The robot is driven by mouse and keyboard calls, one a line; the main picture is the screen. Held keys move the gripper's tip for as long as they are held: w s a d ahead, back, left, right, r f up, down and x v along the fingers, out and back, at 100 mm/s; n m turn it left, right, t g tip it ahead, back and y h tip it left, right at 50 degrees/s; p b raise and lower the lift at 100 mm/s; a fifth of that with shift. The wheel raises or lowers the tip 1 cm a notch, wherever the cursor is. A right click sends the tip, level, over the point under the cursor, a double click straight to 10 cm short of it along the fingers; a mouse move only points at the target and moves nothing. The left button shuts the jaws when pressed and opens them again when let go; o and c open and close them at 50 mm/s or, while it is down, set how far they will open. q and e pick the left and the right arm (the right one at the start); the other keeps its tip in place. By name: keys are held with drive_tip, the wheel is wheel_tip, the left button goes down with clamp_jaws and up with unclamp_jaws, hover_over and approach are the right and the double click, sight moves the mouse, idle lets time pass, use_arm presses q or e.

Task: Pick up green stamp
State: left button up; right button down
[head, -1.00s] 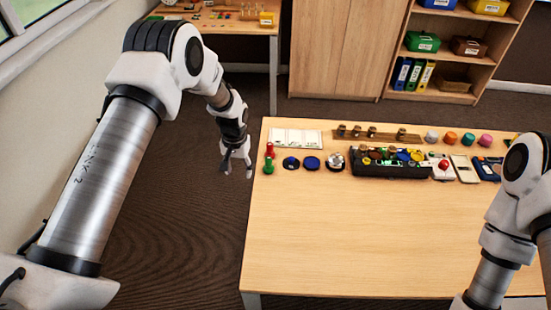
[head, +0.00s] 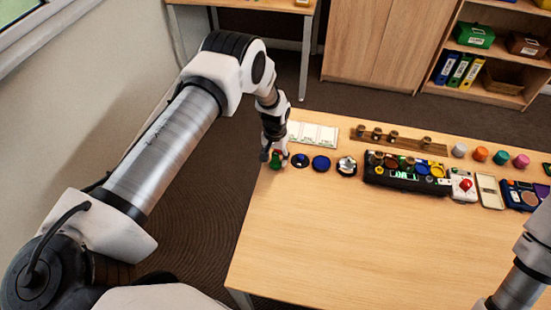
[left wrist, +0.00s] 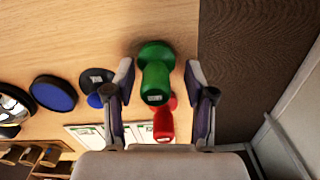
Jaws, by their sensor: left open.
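The green stamp (head: 276,160) stands at the table's left edge, partly hidden by my left gripper (head: 275,157) in the head view. In the left wrist view the green stamp (left wrist: 155,75) lies between the two spread fingers of my left gripper (left wrist: 158,90), with a gap on either side. A red stamp (left wrist: 164,124) stands right beside it. The left gripper is open and holds nothing. My right gripper is out of the head view; only part of that arm shows at the right edge.
Blue ink pads (head: 321,163) and a silver round object (head: 346,166) sit to the right of the stamp. White cards (head: 314,134) lie behind. A black tray (head: 405,172) with coloured round items is farther right. The table's front (head: 340,250) is clear.

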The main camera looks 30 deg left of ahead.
sight(276, 155)
use_arm(q)
drive_tip(key=shift+s+d+r, duration=0.2)
drive_tip(key=shift+s+r, duration=0.25)
drive_tip(key=shift+r, duration=0.05)
clamp_jaws()
drive_tip(key=shift+w+f, duration=0.15)
drive_tip(key=shift+f, duration=0.05)
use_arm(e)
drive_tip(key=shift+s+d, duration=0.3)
use_arm(q)
drive_tip(key=shift+r, duration=0.1)
